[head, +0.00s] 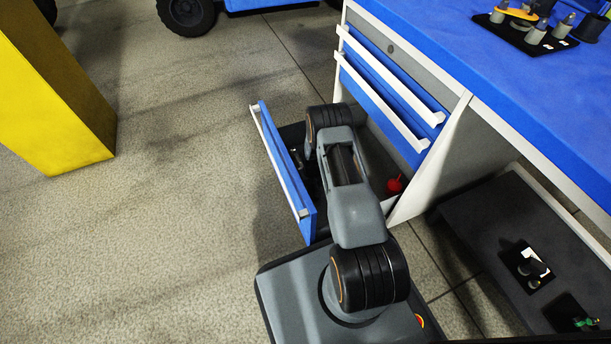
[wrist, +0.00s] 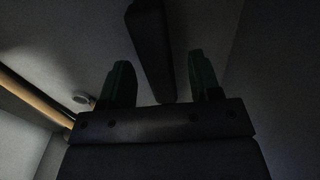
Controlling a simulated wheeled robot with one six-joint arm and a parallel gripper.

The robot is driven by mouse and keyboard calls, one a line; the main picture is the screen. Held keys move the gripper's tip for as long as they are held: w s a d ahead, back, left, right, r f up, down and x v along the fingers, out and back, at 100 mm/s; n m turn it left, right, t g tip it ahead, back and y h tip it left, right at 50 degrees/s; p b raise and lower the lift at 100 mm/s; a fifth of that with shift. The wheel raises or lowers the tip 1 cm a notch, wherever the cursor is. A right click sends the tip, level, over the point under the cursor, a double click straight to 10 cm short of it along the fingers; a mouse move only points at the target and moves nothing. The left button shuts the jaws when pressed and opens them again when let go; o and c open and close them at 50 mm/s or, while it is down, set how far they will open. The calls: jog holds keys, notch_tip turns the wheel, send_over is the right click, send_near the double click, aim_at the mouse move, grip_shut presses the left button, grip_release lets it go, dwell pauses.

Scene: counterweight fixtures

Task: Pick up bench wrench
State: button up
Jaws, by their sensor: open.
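My gripper (wrist: 160,60) is open, its two fingers apart in the dark wrist view. A long dark bar (wrist: 150,45) runs from the top of that view down between the fingers, with a gap showing on each side. It may be the bench wrench, but it is too dark to tell. In the head view my arm reaches down into the pulled-out blue drawer (head: 288,178), and my own arm hides the gripper there. No wrench can be made out in the head view.
In the wrist view a tan rod (wrist: 32,100) and a small pale round thing (wrist: 81,97) lie at left. A red item (head: 394,185) shows at the drawer's right. The blue-topped bench (head: 450,35) stands right of the arm; a yellow block (head: 55,95) stands left. Floor between is clear.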

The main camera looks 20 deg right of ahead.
jog(key=shift+r, duration=0.1)
grip_shut()
dwell(0.3)
jog(key=shift+r, duration=0.1)
notch_tip(320, 180, up, 10)
jog(key=p, duration=0.4)
jog(key=shift+p, duration=0.3)
jog(key=c, duration=0.7)
grip_release()
grip_shut()
